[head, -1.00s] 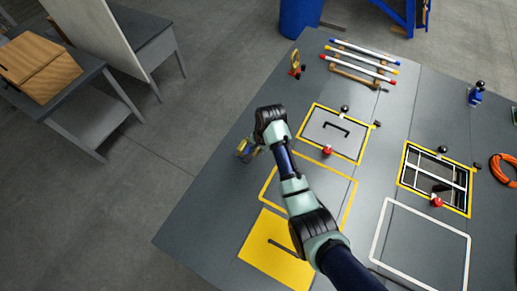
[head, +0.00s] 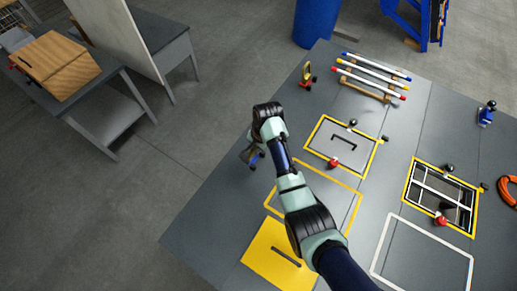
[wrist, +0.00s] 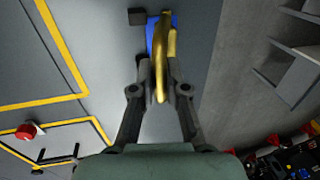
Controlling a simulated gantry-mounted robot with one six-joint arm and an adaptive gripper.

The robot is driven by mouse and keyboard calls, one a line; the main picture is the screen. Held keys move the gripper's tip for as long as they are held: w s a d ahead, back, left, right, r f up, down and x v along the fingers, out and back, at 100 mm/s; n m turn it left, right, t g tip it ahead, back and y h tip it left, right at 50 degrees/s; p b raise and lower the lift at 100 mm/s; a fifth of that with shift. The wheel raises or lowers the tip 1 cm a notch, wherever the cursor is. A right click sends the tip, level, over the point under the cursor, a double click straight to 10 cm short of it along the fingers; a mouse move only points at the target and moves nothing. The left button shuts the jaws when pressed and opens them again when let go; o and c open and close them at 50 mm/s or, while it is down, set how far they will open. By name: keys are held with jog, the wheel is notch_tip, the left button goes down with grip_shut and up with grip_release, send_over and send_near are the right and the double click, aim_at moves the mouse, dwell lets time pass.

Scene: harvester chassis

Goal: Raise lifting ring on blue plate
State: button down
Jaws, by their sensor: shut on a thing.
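The yellow lifting ring (wrist: 161,62) shows nearly edge-on between my fingers in the wrist view. It rises from the blue plate (wrist: 152,38) toward the camera; its exact tilt is hard to tell. My gripper (wrist: 162,88) is shut on the ring, with one dark finger on each side. In the head view, my gripper (head: 252,155) is low at the left edge of the grey deck. A bit of the blue plate (head: 262,154) shows beside it there, and the ring is mostly hidden.
A yellow ring on a red base (head: 306,74) stands farther back on the deck. A yellow-framed hatch (head: 343,142) with a black handle and a red knob (head: 334,162) lies to the right. Open floor lies left of the deck edge.

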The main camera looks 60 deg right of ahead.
jog(key=shift+w+d+r+b, duration=0.1)
jog(key=shift+w+b, duration=0.2)
jog(key=shift+w, duration=0.5)
jog(key=shift+w+d+r+b, duration=0.1)
jog(key=shift+w+b, duration=0.15)
jog(key=shift+w, duration=0.5)
jog(key=shift+w+d, duration=0.1)
jog(key=shift+w, duration=0.3)
jog(key=c, duration=1)
grip_release()
jog(key=shift+c, duration=0.2)
jog(key=shift+f, duration=0.1)
jog(key=w+p+v, duration=0.1)
jog(key=p+v, duration=0.5)
jog(key=p, duration=0.1)
jog(key=shift+r, duration=0.55)
